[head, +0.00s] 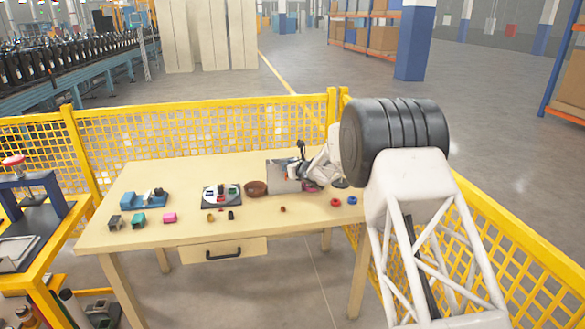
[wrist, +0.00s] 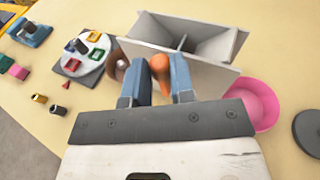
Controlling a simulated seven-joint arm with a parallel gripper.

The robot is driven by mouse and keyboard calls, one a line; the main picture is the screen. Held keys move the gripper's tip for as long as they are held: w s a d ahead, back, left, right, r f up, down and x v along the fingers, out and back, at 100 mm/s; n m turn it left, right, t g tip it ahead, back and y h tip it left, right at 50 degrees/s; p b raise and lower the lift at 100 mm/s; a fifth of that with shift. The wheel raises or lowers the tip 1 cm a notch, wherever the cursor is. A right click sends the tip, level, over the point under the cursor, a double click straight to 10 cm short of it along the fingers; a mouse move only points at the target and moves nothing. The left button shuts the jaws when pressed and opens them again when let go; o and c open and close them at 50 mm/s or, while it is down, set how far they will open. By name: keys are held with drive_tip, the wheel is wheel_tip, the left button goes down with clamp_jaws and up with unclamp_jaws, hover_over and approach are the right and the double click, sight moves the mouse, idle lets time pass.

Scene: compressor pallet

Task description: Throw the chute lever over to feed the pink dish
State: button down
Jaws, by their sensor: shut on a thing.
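The grey chute (wrist: 195,30) is a box with an inner divider, open at the top, ahead of my gripper in the wrist view. In the head view its grey plate (head: 283,176) stands at the table's back. My gripper (wrist: 160,78) has its two blue fingers shut on the orange lever knob (wrist: 159,63), in front of the chute's near wall. The lever's shaft is mostly hidden. The pink dish (wrist: 262,106) is to the right of the chute, partly hidden behind my gripper. A brown bowl (wrist: 118,68) is on the left, also in the head view (head: 256,188).
A round white plate with coloured frames (wrist: 84,54) lies left of the bowl. Small coloured blocks and a blue fixture (head: 146,199) are farther left on the table. Red (head: 336,202) and blue (head: 352,200) rings lie at the right. Yellow mesh fencing (head: 200,132) stands behind.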

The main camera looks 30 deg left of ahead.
drive_tip(key=shift+s+a+f+n+t+h, duration=0.1)
drive_tip(key=shift+s+a+n+t+h, duration=0.25)
drive_tip(key=shift+s+a+n+h, duration=0.5)
drive_tip(key=shift+s+a+f+n+t+h, duration=0.1)
drive_tip(key=shift+s+a+n+t+h, duration=0.3)
drive_tip(key=shift+n+h, duration=0.45)
drive_tip(key=c, duration=1)
unclamp_jaws()
drive_tip(key=shift+s+d, duration=0.15)
drive_tip(key=v, duration=0.7)
drive_tip(key=shift+d, duration=0.2)
drive_tip(key=shift+r, duration=0.1)
